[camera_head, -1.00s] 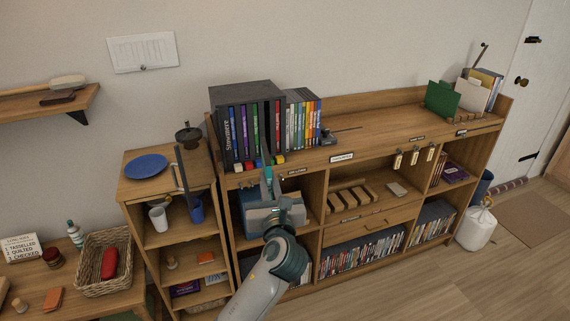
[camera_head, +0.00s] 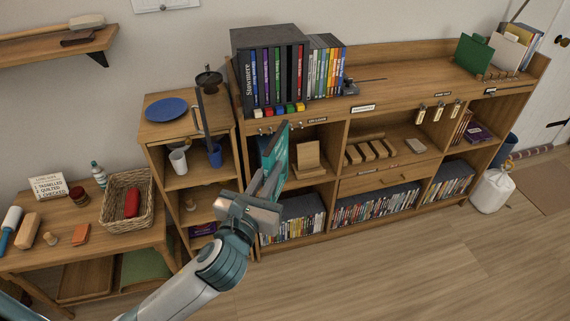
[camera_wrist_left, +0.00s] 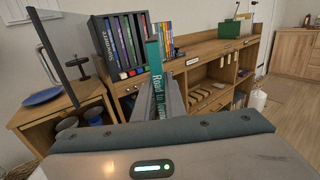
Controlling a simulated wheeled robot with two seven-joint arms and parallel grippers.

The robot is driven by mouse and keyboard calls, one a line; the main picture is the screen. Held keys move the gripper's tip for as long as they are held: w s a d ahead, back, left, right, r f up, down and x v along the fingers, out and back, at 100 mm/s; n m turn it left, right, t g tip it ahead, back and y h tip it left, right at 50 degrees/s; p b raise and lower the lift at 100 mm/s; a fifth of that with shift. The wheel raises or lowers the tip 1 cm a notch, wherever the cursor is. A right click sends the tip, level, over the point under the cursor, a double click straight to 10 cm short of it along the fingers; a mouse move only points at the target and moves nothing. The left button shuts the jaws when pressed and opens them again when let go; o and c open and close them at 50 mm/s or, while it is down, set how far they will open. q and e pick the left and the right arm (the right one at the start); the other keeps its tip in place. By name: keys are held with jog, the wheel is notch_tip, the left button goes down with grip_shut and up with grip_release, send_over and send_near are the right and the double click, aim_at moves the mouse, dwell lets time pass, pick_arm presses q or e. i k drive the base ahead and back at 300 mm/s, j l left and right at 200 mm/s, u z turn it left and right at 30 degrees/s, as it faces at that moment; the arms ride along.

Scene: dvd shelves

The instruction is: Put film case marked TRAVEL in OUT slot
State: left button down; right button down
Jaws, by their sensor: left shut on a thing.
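A teal film case (camera_head: 276,160) is held by my left gripper (camera_head: 262,192) in front of the shelf unit's left side. It stands roughly upright, tilted a little in the head view. In the left wrist view the teal case (camera_wrist_left: 156,78) shows spine text that seems to begin "Road to". I cannot read TRAVEL on it. The left gripper (camera_wrist_left: 168,98) is shut on its lower part, which the fingers partly hide. Small labels (camera_head: 362,108) run along the shelf front; I cannot read which marks OUT. My right gripper is not in view.
A dark holder of upright cases (camera_head: 270,50) stands on the shelf top, with coloured blocks (camera_head: 278,110) before it. A wooden stand (camera_head: 307,158) sits in the compartment behind the held case. A small cabinet with a blue plate (camera_head: 166,109) stands left. Open floor lies in front.

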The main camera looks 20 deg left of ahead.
aim_at(384, 151)
jog(key=i+l, duration=0.2)
jog(key=l, duration=0.25)
jog(key=i+l+z, duration=0.15)
jog(key=l, duration=0.35)
jog(key=i+l, duration=0.3)
jog(key=l, duration=0.15)
jog(key=i+l+z, duration=0.15)
jog(key=l, duration=0.3)
jog(key=i+l, duration=0.3)
jog(key=i+l+z, duration=0.15)
jog(key=l, duration=0.4)
jog(key=i, duration=0.15)
